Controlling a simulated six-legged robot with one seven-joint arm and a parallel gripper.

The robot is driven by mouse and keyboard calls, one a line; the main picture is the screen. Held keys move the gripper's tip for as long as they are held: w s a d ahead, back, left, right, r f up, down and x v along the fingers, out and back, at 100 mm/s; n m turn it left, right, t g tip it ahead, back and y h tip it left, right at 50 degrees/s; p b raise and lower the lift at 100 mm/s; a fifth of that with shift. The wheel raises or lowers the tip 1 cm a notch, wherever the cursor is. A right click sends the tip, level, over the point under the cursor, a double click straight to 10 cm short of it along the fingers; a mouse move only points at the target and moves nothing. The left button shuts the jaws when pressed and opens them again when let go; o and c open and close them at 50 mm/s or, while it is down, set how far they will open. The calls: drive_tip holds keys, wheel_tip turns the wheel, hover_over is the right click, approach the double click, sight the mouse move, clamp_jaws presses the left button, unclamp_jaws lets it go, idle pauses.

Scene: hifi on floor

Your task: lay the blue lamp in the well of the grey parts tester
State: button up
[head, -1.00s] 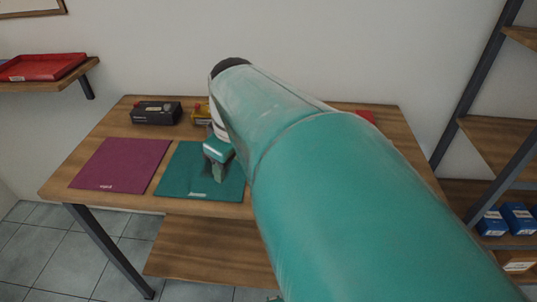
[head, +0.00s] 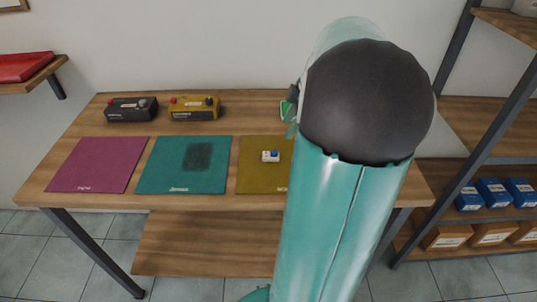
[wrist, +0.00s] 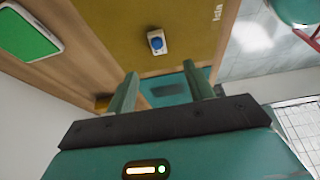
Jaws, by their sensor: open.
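The blue lamp, a small white block with a blue dome (head: 270,156), stands on the mustard mat; it also shows in the wrist view (wrist: 156,43), ahead of the fingertips. My gripper (wrist: 160,82) is open and empty, above the table and apart from the lamp. In the head view my arm hides most of the gripper. A dark grey box with a red knob (head: 131,109), which looks like the grey parts tester, sits at the table's back left. Its well cannot be made out.
A yellow box with a red knob (head: 194,108) stands right of the dark box. Magenta (head: 98,165), teal (head: 160,178) and mustard (head: 252,178) mats line the front. The teal mat has a dark speckled patch. A green panel with a white edge (wrist: 30,35) lies near. My arm hides the table's right.

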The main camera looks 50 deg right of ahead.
sight(273, 152)
drive_tip(key=x, duration=1.1)
drive_tip(key=shift+w+d+f, duration=0.15)
drive_tip(key=shift+f, duration=0.1)
drive_tip(key=shift+c, duration=0.4)
drive_tip(key=c, duration=1.1)
drive_tip(key=shift+o, duration=0.2)
drive_tip(key=shift+r, duration=0.2)
drive_tip(key=shift+r, duration=0.7)
drive_tip(key=s+a+r, duration=0.9)
drive_tip(key=s+r, duration=0.1)
drive_tip(key=r, duration=0.1)
drive_tip(key=shift+a, duration=0.4)
